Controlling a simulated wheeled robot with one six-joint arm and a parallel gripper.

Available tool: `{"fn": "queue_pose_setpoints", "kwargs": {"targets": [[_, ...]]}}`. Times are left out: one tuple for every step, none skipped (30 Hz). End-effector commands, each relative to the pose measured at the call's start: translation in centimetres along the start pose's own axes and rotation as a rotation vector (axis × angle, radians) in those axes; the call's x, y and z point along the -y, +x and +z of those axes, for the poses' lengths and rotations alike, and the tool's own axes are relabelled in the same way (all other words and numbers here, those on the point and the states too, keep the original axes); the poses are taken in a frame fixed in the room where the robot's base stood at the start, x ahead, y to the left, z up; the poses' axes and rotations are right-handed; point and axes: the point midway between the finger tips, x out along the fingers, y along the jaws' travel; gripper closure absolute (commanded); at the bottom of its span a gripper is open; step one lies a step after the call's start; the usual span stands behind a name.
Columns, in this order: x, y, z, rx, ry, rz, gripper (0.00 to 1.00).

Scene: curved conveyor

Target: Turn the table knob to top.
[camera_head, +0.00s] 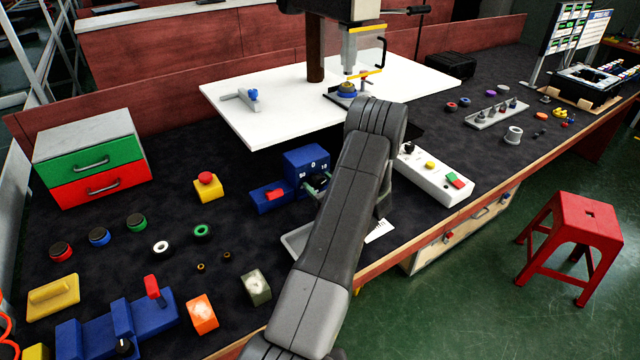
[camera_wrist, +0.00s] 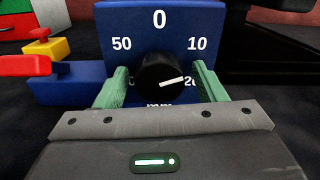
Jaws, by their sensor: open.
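The black knob (camera_wrist: 160,76) sits on the front of a blue box (camera_wrist: 160,22) marked 0 at the top, 50 and 10 at the sides, with 20 lower right. Its white pointer line points right and slightly up, between 10 and 20. My gripper (camera_wrist: 160,82) is open, with one green finger on each side of the knob. Gaps show between the fingers and the knob. In the head view the blue box (camera_head: 305,158) stands mid-table, and my gripper (camera_head: 318,182) is at its front right, partly hidden by my arm.
A blue block with a red switch (camera_head: 273,195) adjoins the box on the left. A yellow block with a red button (camera_head: 208,187) stands further left. A white control box (camera_head: 436,175) lies to the right of my arm. A white board (camera_head: 290,110) is behind.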

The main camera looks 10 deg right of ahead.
Motion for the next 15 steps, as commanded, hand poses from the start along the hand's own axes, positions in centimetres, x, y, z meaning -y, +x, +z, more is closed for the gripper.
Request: {"fn": "queue_pose_setpoints", "kwargs": {"targets": [[-0.01, -0.01, -0.01, 0.0, 0.0, 0.0, 0.36], [-0.01, -0.01, -0.01, 0.0, 0.0, 0.0, 0.38], [-0.01, -0.02, -0.01, 0.0, 0.0, 0.0, 0.46], [-0.01, -0.02, -0.01, 0.0, 0.0, 0.0, 0.52], [-0.01, -0.02, -0.01, 0.0, 0.0, 0.0, 0.58], [-0.01, -0.03, 0.0, 0.0, 0.0, 0.0, 0.65], [-0.01, -0.03, -0.01, 0.0, 0.0, 0.0, 0.71], [-0.01, -0.03, 0.0, 0.0, 0.0, 0.0, 0.77], [-0.01, -0.03, 0.0, 0.0, 0.0, 0.0, 0.81], [-0.01, -0.03, -0.01, 0.0, 0.0, 0.0, 0.81], [-0.01, -0.03, -0.01, 0.0, 0.0, 0.001, 0.81], [-0.02, -0.03, -0.03, 0.0, -0.002, 0.001, 0.81], [-0.02, -0.03, -0.05, 0.0, -0.003, 0.001, 0.81], [-0.02, -0.04, -0.08, 0.0, -0.005, 0.001, 0.81], [-0.02, -0.03, -0.13, 0.0, -0.01, 0.001, 0.81]]}}
